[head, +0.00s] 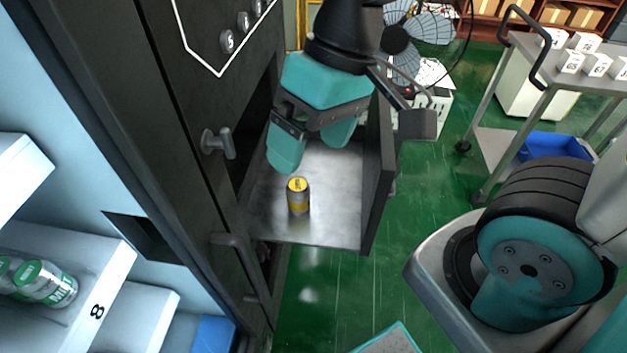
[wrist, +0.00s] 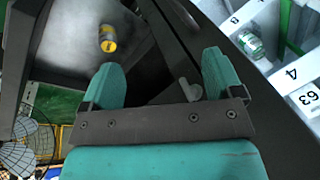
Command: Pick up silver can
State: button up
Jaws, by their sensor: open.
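A small can with a yellow top and a grey and yellow side (head: 299,197) stands upright on the grey metal tray (head: 328,222) of an open compartment in the dark cabinet. My gripper (head: 312,160) is above and behind the can, with its teal fingers spread apart and nothing between them. In the wrist view the can (wrist: 107,39) lies beyond the tip of the left finger, outside the gap between the fingers (wrist: 160,80). I see no other can on the tray.
The dark cabinet front with a handle (head: 219,143) stands left of my gripper. The compartment's dark side wall (head: 378,185) is on the right. Green-labelled cans (head: 45,283) sit in a white shelf at lower left. A cart (head: 505,145) stands at right.

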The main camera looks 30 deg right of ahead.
jog(key=w+d+f+m+h, duration=0.1)
jog(key=w+f+m+h, duration=0.1)
jog(key=w+f+m, duration=0.5)
jog(key=m+h+b, duration=0.1)
jog(key=m+h, duration=0.1)
jog(key=m, duration=0.5)
send_over(298, 183)
notch_tip(298, 183, down, 4)
jog(key=f, duration=1.1)
jog(key=shift+a, duration=0.2)
jog(key=shift+d+f, duration=0.15)
jog(key=shift+f, duration=2.95)
jog(key=c, duration=1.1)
